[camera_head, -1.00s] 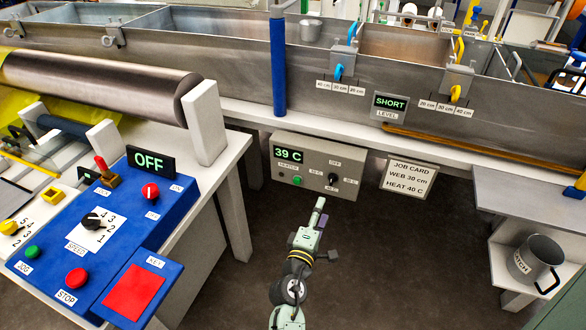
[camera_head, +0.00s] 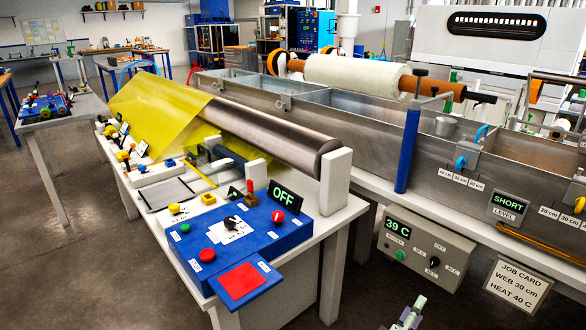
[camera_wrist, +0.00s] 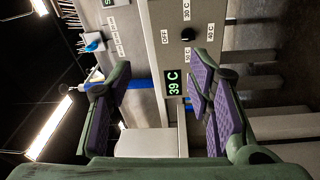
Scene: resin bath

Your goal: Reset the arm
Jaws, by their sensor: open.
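My gripper (camera_wrist: 160,110) is open and empty in the wrist view, its two purple-padded fingers wide apart. Beyond the fingers is the grey heater box (camera_wrist: 190,60), turned sideways, with its green 39 C display and black knob. In the head view only the end of my arm shows at the bottom edge, with my gripper (camera_head: 412,312) below the heater box (camera_head: 425,250). The gripper touches nothing that I can see.
The blue control panel (camera_head: 225,240) with an OFF display stands on the white table at centre left. The long metal bath (camera_head: 380,135) runs behind, with a SHORT level display (camera_head: 508,206). A job card (camera_head: 518,284) hangs at right. Grey floor (camera_head: 60,260) is clear at left.

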